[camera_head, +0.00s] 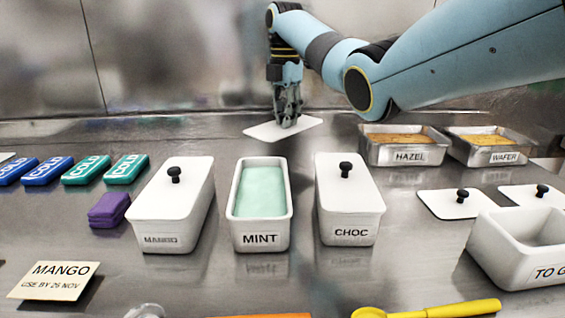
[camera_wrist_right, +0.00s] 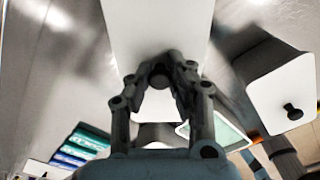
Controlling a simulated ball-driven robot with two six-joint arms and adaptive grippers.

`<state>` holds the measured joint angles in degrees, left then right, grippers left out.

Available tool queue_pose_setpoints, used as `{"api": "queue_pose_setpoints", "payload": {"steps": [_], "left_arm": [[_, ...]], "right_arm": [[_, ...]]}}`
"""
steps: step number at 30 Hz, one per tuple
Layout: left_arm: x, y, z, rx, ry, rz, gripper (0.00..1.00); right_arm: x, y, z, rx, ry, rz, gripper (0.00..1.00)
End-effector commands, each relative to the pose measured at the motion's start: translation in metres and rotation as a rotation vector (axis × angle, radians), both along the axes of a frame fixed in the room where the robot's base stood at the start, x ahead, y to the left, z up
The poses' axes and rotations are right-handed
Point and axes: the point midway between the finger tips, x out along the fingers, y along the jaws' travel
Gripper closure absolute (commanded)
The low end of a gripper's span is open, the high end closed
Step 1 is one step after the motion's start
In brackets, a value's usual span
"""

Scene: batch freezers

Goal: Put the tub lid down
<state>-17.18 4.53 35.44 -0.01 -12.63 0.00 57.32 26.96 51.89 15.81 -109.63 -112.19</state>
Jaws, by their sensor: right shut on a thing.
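My right gripper (camera_head: 288,121) is shut on the knob of a white tub lid (camera_head: 262,131), at the back of the counter behind the mint tub. The mint tub (camera_head: 262,225) is uncovered and shows pale green contents. The mango tub (camera_head: 160,225) and choc tub (camera_head: 350,220) have lids on. My left gripper is not in view.
Two lids (camera_head: 452,205) (camera_head: 535,197) lie at the right, near an open white tub (camera_head: 510,262). Metal trays of hazel (camera_head: 405,157) and wafer (camera_head: 492,157) stand behind. Cold packs (camera_head: 85,170) and purple cloth (camera_head: 109,209) are left. A yellow scoop (camera_head: 450,309) lies in front.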

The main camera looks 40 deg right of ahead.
Motion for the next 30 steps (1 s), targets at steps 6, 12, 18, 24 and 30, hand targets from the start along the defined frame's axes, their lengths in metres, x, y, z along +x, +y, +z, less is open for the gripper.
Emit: {"api": "queue_pose_setpoints", "payload": {"steps": [6, 12, 18, 24, 30], "left_arm": [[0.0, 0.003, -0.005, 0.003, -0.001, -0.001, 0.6], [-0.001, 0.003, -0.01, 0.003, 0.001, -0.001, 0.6], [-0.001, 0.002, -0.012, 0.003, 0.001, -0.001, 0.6], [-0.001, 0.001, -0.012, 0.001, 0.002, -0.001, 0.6], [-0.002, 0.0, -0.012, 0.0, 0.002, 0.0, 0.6]], "right_arm": [[-0.001, 0.001, -0.039, 0.001, 0.003, 0.002, 1.0], [-0.001, 0.001, -0.074, 0.001, 0.003, 0.002, 1.0], [-0.001, 0.001, -0.088, 0.0, 0.001, 0.002, 1.0], [-0.001, 0.001, -0.088, 0.0, 0.001, 0.003, 1.0], [-0.001, 0.001, -0.09, 0.001, 0.002, 0.003, 0.71]]}}
